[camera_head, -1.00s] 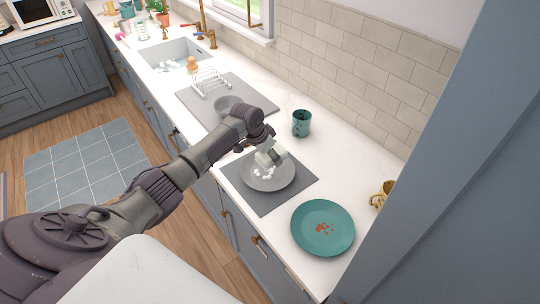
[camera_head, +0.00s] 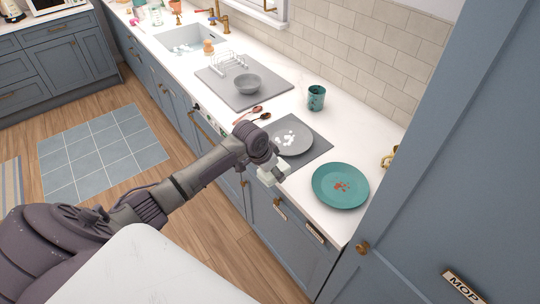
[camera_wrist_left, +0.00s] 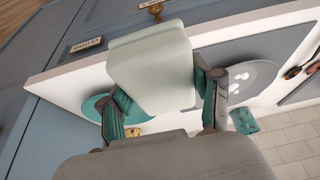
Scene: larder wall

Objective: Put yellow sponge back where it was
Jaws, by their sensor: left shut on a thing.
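My left gripper (camera_head: 272,168) is shut on a pale, off-white to greenish block (camera_head: 270,177), seemingly the sponge; no yellow shows on it. In the left wrist view the block (camera_wrist_left: 150,68) fills the space between the two fingers of the left gripper (camera_wrist_left: 155,95). In the head view it appears at the counter's front edge, beside the grey plate; its exact height is hard to tell. The grey plate (camera_head: 303,145) has white foam patches and lies on a dark grey mat (camera_head: 318,157). My right gripper is not in view.
A teal plate (camera_head: 340,200) with red bits lies right of the mat. A teal mug (camera_head: 316,97) stands behind. Spoons (camera_head: 252,113), a drying mat (camera_head: 215,86) with bowl (camera_head: 247,83) and rack, and a sink (camera_head: 180,47) lie further left. A tall blue cabinet (camera_head: 460,170) bounds the right.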

